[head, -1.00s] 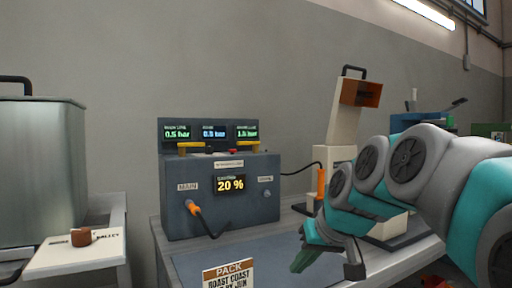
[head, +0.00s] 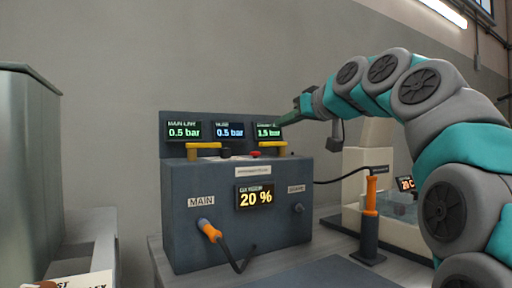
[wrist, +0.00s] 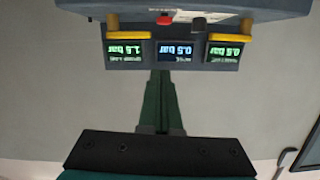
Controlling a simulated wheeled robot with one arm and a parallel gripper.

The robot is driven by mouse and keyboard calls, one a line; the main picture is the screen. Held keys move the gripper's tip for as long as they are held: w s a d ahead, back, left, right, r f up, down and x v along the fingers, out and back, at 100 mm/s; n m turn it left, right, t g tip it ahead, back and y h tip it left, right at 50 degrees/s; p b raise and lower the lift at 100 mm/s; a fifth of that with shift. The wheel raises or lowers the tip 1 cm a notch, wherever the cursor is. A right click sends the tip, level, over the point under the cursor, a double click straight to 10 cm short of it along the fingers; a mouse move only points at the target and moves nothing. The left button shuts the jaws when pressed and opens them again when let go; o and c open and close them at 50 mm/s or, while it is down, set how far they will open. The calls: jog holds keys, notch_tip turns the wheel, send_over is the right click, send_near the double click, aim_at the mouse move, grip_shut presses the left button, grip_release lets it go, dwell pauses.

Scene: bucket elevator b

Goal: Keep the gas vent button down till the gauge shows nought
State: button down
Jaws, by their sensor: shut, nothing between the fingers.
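The dark grey gas box (head: 215,185) stands on the bench with three gauges on its raised back. They read 0.5 bar (head: 184,131), 0.5 bar in blue (head: 229,131) and 1.5 bar (head: 268,131). A black button (head: 226,153) and a red button (head: 255,154) sit on its top between two yellow levers; the button labels are unreadable. The buttons also show in the wrist view, red (wrist: 164,19) and black (wrist: 198,24), upside down. My gripper (head: 288,117) is shut and empty, held by the right-hand gauge, apart from both buttons.
An orange-handled hose (head: 210,231) is plugged in at MAIN below a 20 % display (head: 255,197). Another orange handle (head: 371,195) stands right of the box, with a cable near it. A large metal container (head: 30,170) is at the left. The space above the box top is clear.

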jog(key=shift+w+r, duration=0.1)
dwell(0.3)
jog(key=p, duration=0.2)
send_over(262, 159)
jog(key=shift+d+f, duration=0.25)
jog(key=shift+f, duration=0.75)
jog(key=shift+a+f, duration=0.15)
jog(key=shift+a, duration=0.05)
jog(key=shift+f, duration=0.9)
jog(key=shift+f+b, duration=0.3)
jog(key=shift+f, duration=0.6)
